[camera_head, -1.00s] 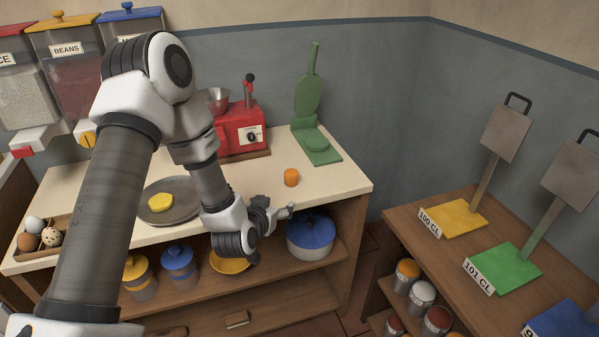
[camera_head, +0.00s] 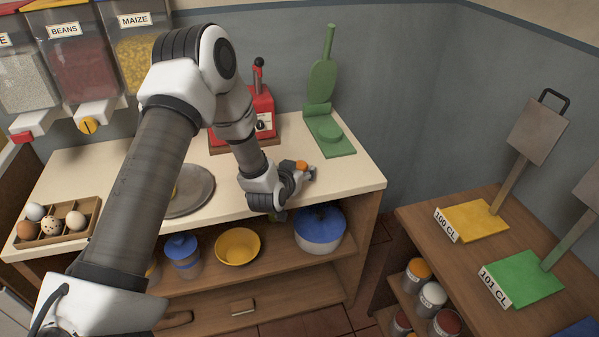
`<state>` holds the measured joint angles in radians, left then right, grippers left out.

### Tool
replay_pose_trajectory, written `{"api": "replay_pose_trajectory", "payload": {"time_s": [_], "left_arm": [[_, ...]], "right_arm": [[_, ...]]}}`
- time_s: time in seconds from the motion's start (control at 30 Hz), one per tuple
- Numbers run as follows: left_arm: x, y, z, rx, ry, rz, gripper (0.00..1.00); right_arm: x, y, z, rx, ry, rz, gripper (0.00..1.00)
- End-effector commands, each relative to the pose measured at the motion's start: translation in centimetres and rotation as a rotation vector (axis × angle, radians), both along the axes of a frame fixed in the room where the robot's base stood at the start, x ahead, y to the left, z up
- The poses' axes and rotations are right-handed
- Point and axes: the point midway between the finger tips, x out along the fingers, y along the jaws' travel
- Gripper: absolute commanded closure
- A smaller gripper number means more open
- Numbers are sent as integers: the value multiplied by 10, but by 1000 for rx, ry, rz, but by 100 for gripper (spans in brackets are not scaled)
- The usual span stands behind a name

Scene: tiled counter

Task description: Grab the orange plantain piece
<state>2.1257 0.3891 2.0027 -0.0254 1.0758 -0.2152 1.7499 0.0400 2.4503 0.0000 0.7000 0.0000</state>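The orange plantain piece (camera_head: 301,165) is a short orange cylinder on the cream counter (camera_head: 345,180), near its front right part. My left gripper (camera_head: 305,172) is low at the counter, right at the piece. The gripper covers part of the piece, and I cannot tell whether its fingers touch or close on it. My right gripper is not in view.
A green press (camera_head: 325,130) stands just behind and right of the gripper, and a red machine (camera_head: 262,105) behind it. A grey round plate (camera_head: 198,192) and an egg tray (camera_head: 85,212) lie left. A blue-lidded pot (camera_head: 319,230) sits on the shelf below.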

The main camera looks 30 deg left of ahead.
Motion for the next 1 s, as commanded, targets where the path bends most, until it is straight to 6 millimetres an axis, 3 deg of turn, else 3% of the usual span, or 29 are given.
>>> {"api": "replay_pose_trajectory", "payload": {"time_s": [0.03, 0.1, 0.13, 0.53, 0.8, 1.0], "left_arm": [[0, 0, 0, 0, 0, 0, 68], [0, 0, 0, 0, 0, 0, 93], [0, 0, 0, 0, 0, 0, 94], [-1, 0, 3, -1, 3, 0, 94], [0, 0, 35, 0, -2, 0, 94], [-40, -12, 37, -3, 2, 0, 94]], "right_arm": [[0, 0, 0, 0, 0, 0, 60], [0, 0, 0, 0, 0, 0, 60], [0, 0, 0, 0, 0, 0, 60], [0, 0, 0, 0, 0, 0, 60], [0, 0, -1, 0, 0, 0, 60], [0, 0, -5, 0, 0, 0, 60]]}}
